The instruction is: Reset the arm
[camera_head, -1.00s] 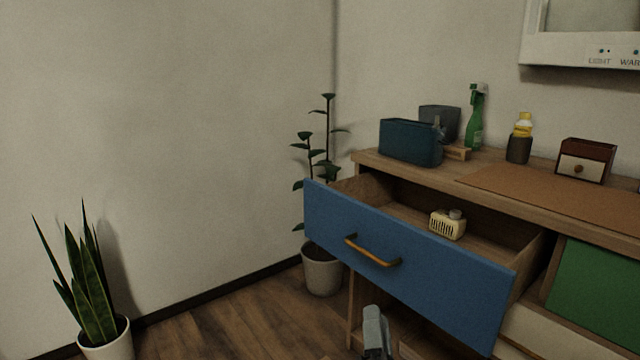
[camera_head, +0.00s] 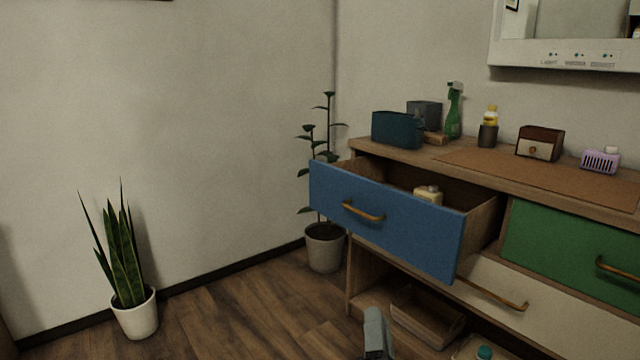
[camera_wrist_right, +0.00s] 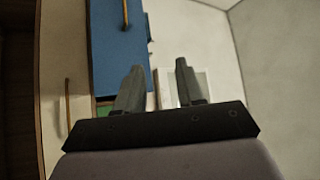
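My right gripper (camera_head: 376,332) shows only in part at the bottom edge of the head view, in front of the cabinet and below the blue drawer. In the right wrist view its two fingers (camera_wrist_right: 160,70) stand apart with nothing between them. The blue drawer (camera_head: 383,222) is pulled open, with a gold handle (camera_head: 363,211) on its front; it also shows beyond the fingers in the wrist view (camera_wrist_right: 115,50). A cream item (camera_head: 428,195) lies inside the drawer, partly hidden by its front. My left gripper is not in view.
The green drawer (camera_head: 570,250) and white drawer (camera_head: 480,302) look shut. A wooden tray (camera_head: 425,322) sits on the low shelf. The top holds a blue box (camera_head: 397,130), bottles and small items. Two potted plants (camera_head: 135,317) stand left; wooden floor (camera_head: 235,315) between them and the cabinet is clear.

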